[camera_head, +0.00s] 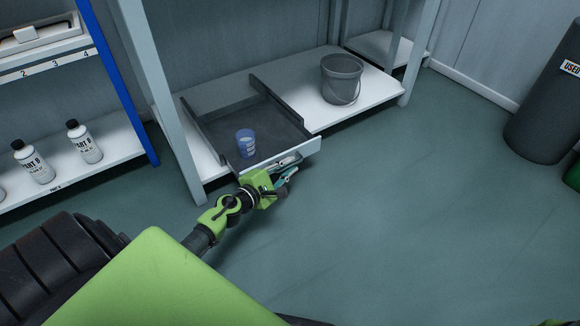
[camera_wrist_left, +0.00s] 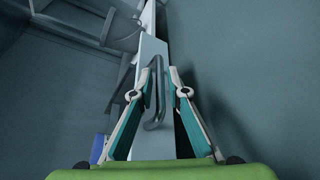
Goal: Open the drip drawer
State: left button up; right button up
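The drip drawer (camera_head: 213,127) is a dark grey tray with a pale front panel, low on the white shelf. Its front sticks out a little past the shelf edge. A blue cup (camera_head: 245,144) with a label stands inside it near the front. My left gripper (camera_head: 290,168) is at the drawer front. In the left wrist view, the grey bar handle (camera_wrist_left: 157,100) on the pale front lies between the two fingers of the left gripper (camera_wrist_left: 162,76). The fingertips are apart, with a gap showing beside the handle. Whether one finger touches it is unclear. My right gripper is not in view.
A grey bucket (camera_head: 342,80) stands on the shelf (camera_head: 318,116) right of the drawer. Shelf posts (camera_head: 168,110) rise beside it. Several white bottles (camera_head: 84,142) stand on the left rack. A dark bin (camera_head: 545,105) is at the right. The floor (camera_head: 400,220) in front is clear.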

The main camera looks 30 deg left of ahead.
pick_arm(q)
jog(key=shift+w+f, duration=0.15)
jog(key=shift+w, duration=0.45)
grip_shut()
jog(key=s+d+p, duration=0.1)
jog(key=s+d, duration=0.1)
jog(key=d, duration=0.4)
jog(key=shift+s+d, duration=0.3)
jog(key=shift+s, duration=0.1)
grip_release()
